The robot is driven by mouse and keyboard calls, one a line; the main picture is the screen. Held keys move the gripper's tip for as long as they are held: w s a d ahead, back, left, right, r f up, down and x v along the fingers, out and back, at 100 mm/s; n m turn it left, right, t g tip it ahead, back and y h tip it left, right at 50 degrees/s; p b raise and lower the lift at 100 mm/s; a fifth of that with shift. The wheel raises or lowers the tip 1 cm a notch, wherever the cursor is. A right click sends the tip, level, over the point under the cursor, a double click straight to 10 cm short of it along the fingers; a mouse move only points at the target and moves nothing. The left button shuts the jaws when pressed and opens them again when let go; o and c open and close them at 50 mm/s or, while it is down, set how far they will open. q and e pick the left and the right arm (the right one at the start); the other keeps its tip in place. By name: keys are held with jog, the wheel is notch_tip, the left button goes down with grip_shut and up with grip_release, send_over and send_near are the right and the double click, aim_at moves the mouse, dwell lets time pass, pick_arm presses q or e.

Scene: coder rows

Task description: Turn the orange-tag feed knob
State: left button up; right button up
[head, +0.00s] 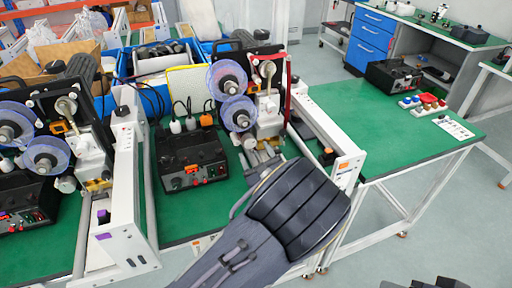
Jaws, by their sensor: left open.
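The orange tag (192,169) sits on the front of a black control box (188,150), on the green bench between two white frames. A dark part at the bottom right edge looks like my right gripper (435,283), mostly cut off.
A coder with purple spools (238,113) stands behind the box on the right. A white upright frame (122,190) borders the box's left. The green table (385,135) at right is mostly clear.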

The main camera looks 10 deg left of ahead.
aim_at(251, 145)
pick_arm(q)
jog(key=shift+x, duration=1.6)
jog(key=shift+c, duration=0.4)
jog(key=c, duration=0.9)
jog(key=shift+p, duration=0.3)
